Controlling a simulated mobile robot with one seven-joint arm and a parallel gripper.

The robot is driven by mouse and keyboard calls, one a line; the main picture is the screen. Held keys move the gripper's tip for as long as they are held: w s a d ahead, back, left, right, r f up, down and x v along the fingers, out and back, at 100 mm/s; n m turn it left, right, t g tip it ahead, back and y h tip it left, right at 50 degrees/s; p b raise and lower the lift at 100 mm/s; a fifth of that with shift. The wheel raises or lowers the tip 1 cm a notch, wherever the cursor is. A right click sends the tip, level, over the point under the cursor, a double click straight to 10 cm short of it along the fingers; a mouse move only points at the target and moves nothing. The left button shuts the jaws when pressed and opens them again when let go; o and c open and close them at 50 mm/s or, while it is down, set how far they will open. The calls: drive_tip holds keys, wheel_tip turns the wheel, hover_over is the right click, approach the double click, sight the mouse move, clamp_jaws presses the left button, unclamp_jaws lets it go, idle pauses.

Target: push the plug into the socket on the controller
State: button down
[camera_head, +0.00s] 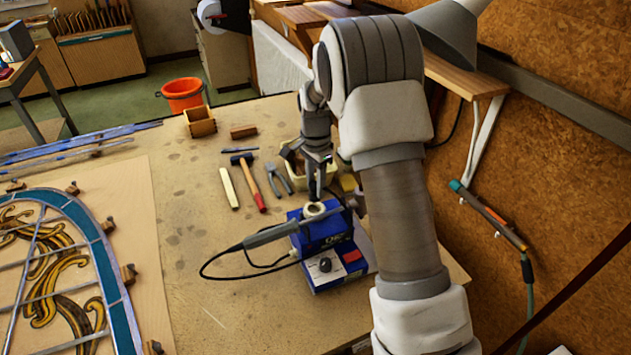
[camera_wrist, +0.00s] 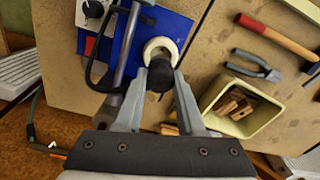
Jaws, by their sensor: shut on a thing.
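The controller (camera_head: 322,270) is a blue box with a black knob and a red patch, standing on the bench. It also shows in the wrist view (camera_wrist: 177,27). A cream ring (camera_head: 314,209) sits at its back; I cannot tell whether this is the socket. My gripper (camera_head: 316,190) points down just above and behind the ring. In the wrist view my gripper (camera_wrist: 160,80) is shut on a small black piece, seemingly the plug (camera_wrist: 160,74). The plug overlaps the ring's near edge in that view. Whether they touch is unclear, and the plug's tip is hidden.
A grey soldering iron (camera_head: 270,235) lies across the controller, with a black cable looping left. A hammer (camera_head: 250,182), pliers (camera_head: 278,178) and a cream bin (camera_wrist: 242,106) lie behind. The leaded panel (camera_head: 60,265) is at left. Bare bench lies between.

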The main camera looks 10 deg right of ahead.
sight(316, 198)
drive_tip(key=shift+f+b, duration=0.5)
drive_tip(key=shift+f, duration=0.7)
drive_tip(key=shift+f+b, duration=1)
drive_tip(key=shift+f, duration=0.3)
idle(0.7)
drive_tip(key=shift+c, duration=2.2)
unclamp_jaws()
wheel_tip(316, 198, up, 17)
drive_tip(key=shift+r+b, duration=0.2)
drive_tip(key=shift+b, duration=0.2)
